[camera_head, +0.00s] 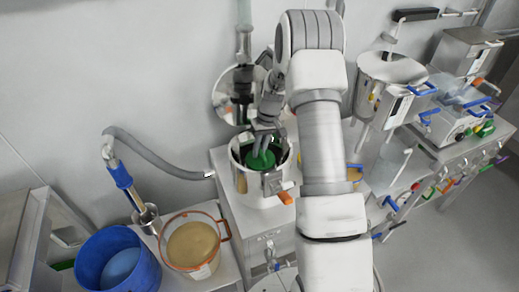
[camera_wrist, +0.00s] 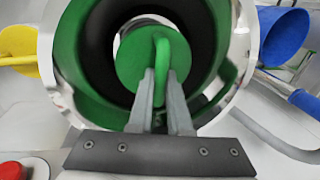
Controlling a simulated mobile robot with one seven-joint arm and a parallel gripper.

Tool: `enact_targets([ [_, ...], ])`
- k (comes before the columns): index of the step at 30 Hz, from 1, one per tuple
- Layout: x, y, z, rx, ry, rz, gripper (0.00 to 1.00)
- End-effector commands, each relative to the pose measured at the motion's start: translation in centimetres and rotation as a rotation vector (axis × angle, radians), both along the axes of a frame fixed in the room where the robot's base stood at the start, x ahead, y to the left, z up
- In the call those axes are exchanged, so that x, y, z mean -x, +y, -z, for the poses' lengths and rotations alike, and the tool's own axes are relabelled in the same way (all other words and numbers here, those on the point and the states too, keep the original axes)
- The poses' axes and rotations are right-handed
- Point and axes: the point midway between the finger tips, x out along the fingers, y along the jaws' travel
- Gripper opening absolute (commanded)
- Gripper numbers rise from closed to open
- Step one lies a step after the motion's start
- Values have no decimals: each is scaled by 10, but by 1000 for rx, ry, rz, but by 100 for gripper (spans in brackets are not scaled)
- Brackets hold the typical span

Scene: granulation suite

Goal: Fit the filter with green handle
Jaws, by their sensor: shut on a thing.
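The filter with the green handle (camera_wrist: 162,70) shows as a green disc with an upright green loop in the wrist view. My gripper (camera_wrist: 162,82) is shut on this loop. The filter is inside or over the mouth of a shiny metal vessel (camera_wrist: 48,62), whose inner wall looks green and dark. In the head view my gripper (camera_head: 265,138) reaches down into the vessel (camera_head: 246,192), and the green filter (camera_head: 260,160) shows within its rim. I cannot tell whether the filter touches a seat inside.
A blue bucket (camera_head: 88,262) and a clear container of tan powder (camera_head: 194,250) with an orange rim stand at lower left. A grey hose with a blue grip (camera_head: 121,176) runs along the wall. Steel equipment (camera_head: 391,72) and a cart with coloured handles crowd the right.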

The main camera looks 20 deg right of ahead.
Motion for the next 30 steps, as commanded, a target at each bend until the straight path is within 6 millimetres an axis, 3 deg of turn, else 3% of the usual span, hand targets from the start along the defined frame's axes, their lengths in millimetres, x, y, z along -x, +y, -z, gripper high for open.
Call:
enact_targets([
  [9,0,0,1,0,0,0,0],
  [10,0,0,1,0,0,0,18],
  [16,0,0,1,0,0,0,51],
  [25,0,0,0,0,0,0,51],
  [30,-1,-4,-17,1,-4,1,51],
])
